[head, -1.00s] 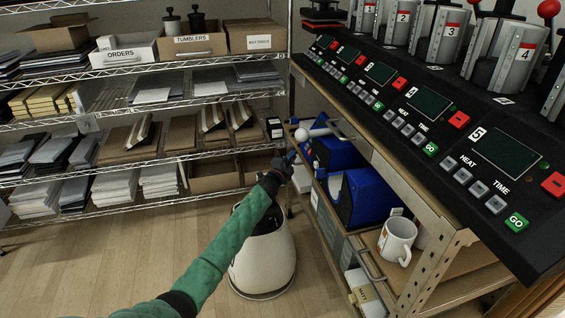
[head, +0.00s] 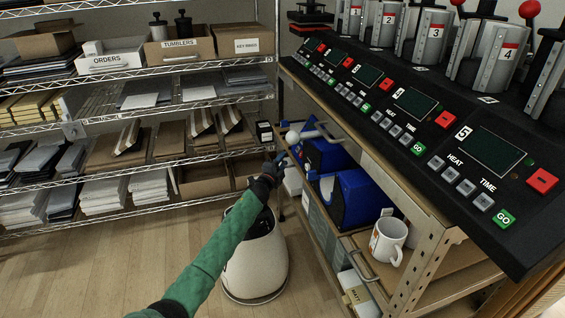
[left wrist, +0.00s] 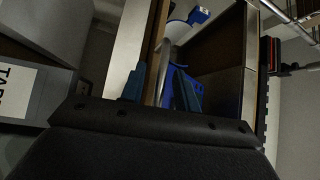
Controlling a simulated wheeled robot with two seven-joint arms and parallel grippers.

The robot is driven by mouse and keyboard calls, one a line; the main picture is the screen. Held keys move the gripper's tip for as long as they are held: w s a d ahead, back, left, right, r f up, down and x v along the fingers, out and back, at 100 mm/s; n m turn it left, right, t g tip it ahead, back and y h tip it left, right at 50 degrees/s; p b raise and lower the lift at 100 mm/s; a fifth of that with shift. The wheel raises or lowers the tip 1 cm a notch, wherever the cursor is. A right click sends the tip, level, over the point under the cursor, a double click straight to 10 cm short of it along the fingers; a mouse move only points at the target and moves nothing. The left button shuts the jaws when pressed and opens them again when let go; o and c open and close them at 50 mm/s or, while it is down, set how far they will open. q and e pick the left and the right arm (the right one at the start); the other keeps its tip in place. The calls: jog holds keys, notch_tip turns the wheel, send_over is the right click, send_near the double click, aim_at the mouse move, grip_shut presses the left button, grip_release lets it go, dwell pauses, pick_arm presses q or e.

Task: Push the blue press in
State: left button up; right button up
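The blue press (head: 325,156) stands on the shelf under the counter, at its far end, with a white ball knob (head: 306,137) and a grey bar at it. A second blue body (head: 352,197) stands nearer on the same shelf. My left gripper (head: 282,158) is just left of the press, at the shelf's edge. In the left wrist view its two blue-grey fingers (left wrist: 161,88) are apart, with a metal rod and blue parts of the press (left wrist: 180,76) showing between and beyond them. Contact cannot be told. My right gripper is not in view.
The counter's steel frame (head: 424,262) and a white mug (head: 388,241) are at the right. A control panel (head: 430,125) with heat presses overhangs the shelf. A wire rack (head: 140,180) with boxes and packets fills the left. A white rounded bin-like body (head: 255,265) is below my forearm.

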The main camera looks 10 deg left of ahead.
pick_arm(q)
jog(key=r+v, duration=0.1)
jog(key=v, duration=0.6)
jog(key=shift+s+f, duration=0.15)
jog(key=shift+f, duration=0.35)
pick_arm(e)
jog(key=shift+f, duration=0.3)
